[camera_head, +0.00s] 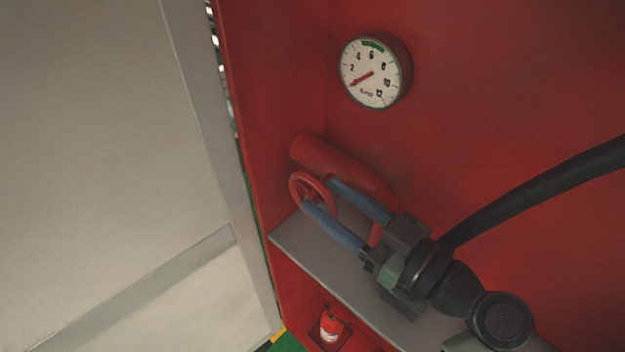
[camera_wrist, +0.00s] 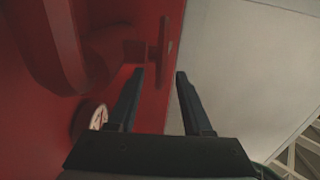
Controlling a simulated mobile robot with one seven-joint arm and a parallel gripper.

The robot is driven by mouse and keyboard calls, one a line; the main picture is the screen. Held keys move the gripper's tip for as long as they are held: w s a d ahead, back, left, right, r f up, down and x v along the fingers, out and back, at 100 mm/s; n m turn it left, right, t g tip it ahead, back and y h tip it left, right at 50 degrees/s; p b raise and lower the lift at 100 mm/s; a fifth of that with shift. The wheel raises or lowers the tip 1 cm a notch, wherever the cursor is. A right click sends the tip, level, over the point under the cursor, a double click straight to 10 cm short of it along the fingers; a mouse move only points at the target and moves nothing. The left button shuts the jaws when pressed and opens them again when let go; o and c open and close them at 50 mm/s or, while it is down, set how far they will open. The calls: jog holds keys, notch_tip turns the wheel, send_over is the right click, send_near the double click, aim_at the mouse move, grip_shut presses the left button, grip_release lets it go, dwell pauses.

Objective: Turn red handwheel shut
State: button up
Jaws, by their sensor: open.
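In the wrist view the handwheel (camera_wrist: 165,42) appears nearly edge-on, just beyond the fingertips. My gripper (camera_head: 318,193) is open, with its two blue fingers reaching to the wheel from the right. Part of the wheel is hidden behind the fingers.
A round pressure gauge (camera_head: 372,72) is on the cabinet's back wall above, its needle near the low end. A grey shelf (camera_head: 325,267) runs below my gripper. A large pale panel (camera_head: 100,150) is at left.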

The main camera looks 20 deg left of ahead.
aim_at(312, 188)
jog(key=shift+x, duration=1.9)
grip_shut()
